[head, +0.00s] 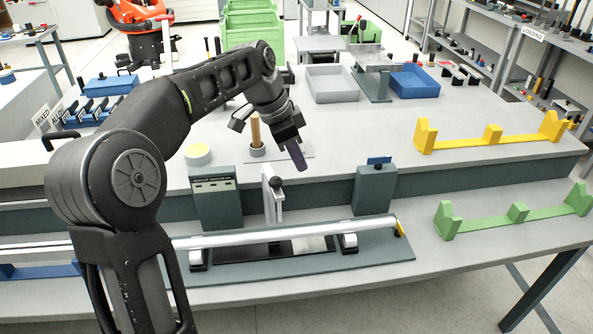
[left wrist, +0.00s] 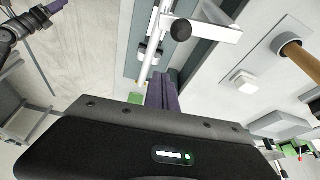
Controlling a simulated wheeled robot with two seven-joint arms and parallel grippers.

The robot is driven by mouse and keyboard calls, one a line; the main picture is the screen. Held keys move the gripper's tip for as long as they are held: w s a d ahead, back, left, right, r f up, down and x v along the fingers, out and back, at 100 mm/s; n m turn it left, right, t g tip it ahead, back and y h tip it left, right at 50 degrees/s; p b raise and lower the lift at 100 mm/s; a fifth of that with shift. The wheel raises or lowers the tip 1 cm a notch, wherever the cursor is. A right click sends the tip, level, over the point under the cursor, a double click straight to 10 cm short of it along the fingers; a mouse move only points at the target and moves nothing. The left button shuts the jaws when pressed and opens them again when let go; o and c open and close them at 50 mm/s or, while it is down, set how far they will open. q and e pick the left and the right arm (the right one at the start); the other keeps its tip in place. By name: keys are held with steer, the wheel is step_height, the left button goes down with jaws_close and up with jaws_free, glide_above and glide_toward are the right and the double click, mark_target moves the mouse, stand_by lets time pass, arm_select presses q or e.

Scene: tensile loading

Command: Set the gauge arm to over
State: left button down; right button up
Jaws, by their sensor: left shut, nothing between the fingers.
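The gauge arm (head: 271,193) is a pale upright bracket with a dark knob, behind the middle of a long silver bar (head: 300,231). In the left wrist view the gauge arm (left wrist: 218,28) reaches across the top with its black knob (left wrist: 181,30) beside the bar (left wrist: 151,42). My left gripper (head: 298,156) is shut and empty, its purple fingers pointing down, above and slightly right of the gauge arm. It also shows in the left wrist view (left wrist: 165,90), apart from the knob. My right gripper (left wrist: 48,14) shows partly at the top left there; its jaw state is unclear.
The bar lies on two supports on a grey base plate (head: 372,256). Grey boxes stand behind it at left (head: 215,205) and right (head: 374,190). A brown cylinder (head: 256,132) stands behind my gripper. Yellow (head: 490,142) and green (head: 515,220) racks are at right.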

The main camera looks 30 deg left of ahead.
arm_select(q)
step_height(320, 180, up, 6)
steer(key=a+p, duration=0.2)
steer(key=shift+a, duration=0.35)
